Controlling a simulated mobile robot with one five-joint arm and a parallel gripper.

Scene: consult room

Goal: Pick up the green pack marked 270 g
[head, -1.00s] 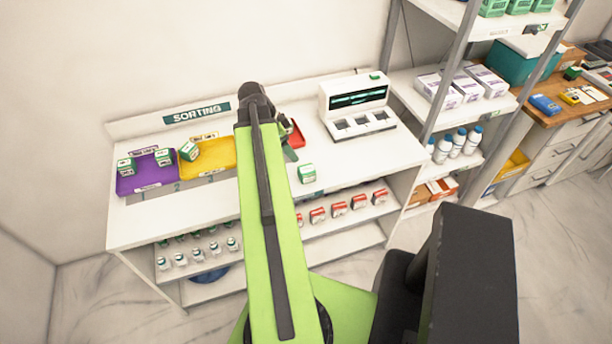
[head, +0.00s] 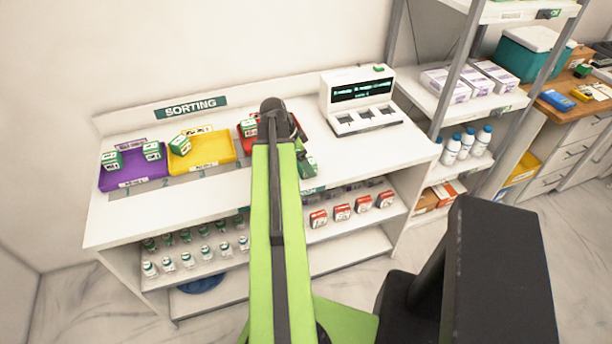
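Several green-and-white packs show in the head view; their weight marks are too small to read. One loose pack (head: 308,168) sits on the white counter, right of my arm. Two packs (head: 112,160) are in the purple tray (head: 135,177), and one pack (head: 180,145) is in the yellow tray (head: 212,150). Another pack (head: 248,127) is at the red tray (head: 239,146), partly hidden by my arm. My gripper (head: 301,150) is at the far end of my green arm, close beside the loose pack. Its fingers are mostly hidden, so I cannot tell whether it touches the pack.
A white device with a dark display (head: 360,100) stands behind and right of the loose pack. A SORTING sign (head: 190,108) is on the back board. Red-and-white boxes (head: 342,212) and small bottles (head: 187,260) fill the shelf below. A metal rack (head: 462,75) stands at right.

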